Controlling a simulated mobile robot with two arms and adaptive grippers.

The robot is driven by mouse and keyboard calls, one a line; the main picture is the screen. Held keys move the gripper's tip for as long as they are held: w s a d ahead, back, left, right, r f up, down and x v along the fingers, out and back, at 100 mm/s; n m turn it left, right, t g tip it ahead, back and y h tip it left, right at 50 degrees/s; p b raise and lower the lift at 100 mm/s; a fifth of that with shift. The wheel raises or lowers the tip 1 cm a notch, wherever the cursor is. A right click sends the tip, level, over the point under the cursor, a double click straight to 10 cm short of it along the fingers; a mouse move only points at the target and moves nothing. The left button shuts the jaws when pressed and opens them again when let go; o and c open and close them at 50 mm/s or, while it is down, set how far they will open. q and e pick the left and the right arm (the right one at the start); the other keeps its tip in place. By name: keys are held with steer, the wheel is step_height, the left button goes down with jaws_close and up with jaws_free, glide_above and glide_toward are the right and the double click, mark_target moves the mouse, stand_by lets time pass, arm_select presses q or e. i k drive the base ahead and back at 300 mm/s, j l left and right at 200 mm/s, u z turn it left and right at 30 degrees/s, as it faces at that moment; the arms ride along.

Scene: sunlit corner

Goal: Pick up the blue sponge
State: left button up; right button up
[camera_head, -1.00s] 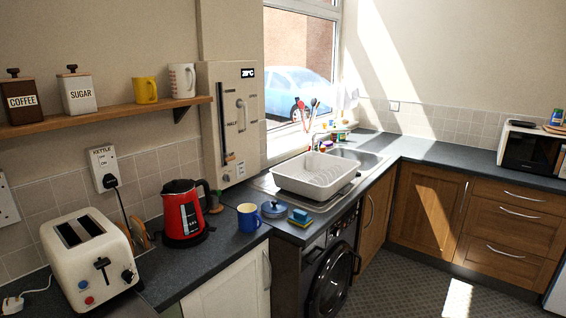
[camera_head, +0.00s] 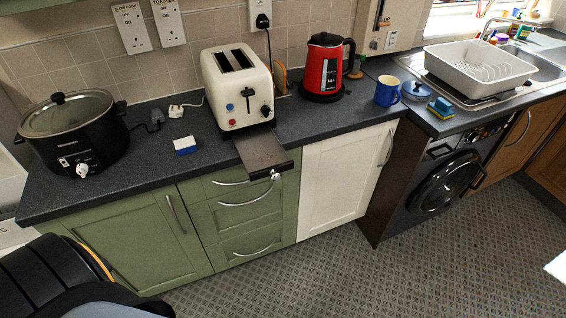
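Another small sponge-like block, teal-blue and yellow (camera_head: 440,107), lies near the worktop's front edge by the sink. I cannot tell from their looks alone which is the blue sponge. Both lie clear of any gripper. Neither my left nor my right gripper is in view. A black rounded part at the bottom left appears to be mine.
A black slow cooker (camera_head: 72,130) stands at the left. A cream toaster (camera_head: 237,88) has a dark tray (camera_head: 264,154) sticking out past the edge. A red kettle (camera_head: 324,65), blue mug (camera_head: 387,91) and white dish rack (camera_head: 478,68) stand further right.

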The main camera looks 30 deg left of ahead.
mark_target(185, 146)
steer(key=u, duration=1.65)
steer(key=l+u, duration=0.2)
steer(key=u, duration=0.15)
steer(key=i, duration=0.05)
